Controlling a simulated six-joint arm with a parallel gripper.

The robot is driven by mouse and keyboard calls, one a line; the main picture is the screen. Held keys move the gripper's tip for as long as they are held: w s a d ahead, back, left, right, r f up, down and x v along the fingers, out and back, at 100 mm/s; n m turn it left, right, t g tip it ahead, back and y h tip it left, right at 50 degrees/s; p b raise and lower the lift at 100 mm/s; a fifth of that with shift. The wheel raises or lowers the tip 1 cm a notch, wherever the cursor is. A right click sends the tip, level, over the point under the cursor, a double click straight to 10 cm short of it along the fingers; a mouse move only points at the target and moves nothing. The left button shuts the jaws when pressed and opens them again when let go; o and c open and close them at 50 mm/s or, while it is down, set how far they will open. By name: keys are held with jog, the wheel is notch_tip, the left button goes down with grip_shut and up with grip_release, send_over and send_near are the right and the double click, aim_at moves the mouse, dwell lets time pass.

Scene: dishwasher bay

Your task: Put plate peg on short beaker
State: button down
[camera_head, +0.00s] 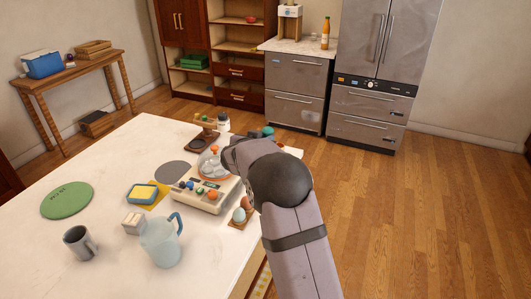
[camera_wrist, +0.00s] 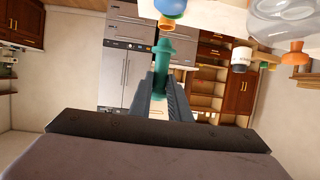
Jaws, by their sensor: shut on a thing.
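In the wrist view, my gripper (camera_wrist: 165,92) is shut on a teal-green peg-shaped piece (camera_wrist: 162,54), likely the plate peg, which stands out beyond the fingertips. A blue rounded thing (camera_wrist: 171,7) with an orange ring shows just past its end; I cannot tell whether they touch. I cannot surely pick out the short beaker. A clear rounded vessel (camera_wrist: 284,18) with an orange part is at the upper right of the wrist view.
On the white table (camera_head: 110,160) stand a pale device with coloured knobs (camera_head: 206,196), a light-blue jug (camera_head: 160,241), a grey mug (camera_head: 80,243), a sponge in a blue dish (camera_head: 143,193) and a green disc (camera_head: 67,200). An egg holder (camera_head: 240,220) sits beside my arm.

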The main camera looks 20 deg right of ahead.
jog(key=shift+f, duration=2.25)
jog(key=shift+f, duration=0.1)
jog(key=shift+f, duration=0.1)
jog(key=c, duration=1.6)
grip_release()
jog(key=shift+c, duration=0.2)
jog(key=shift+r, duration=0.25)
jog(key=b+v, duration=0.2)
jog(key=v, duration=1)
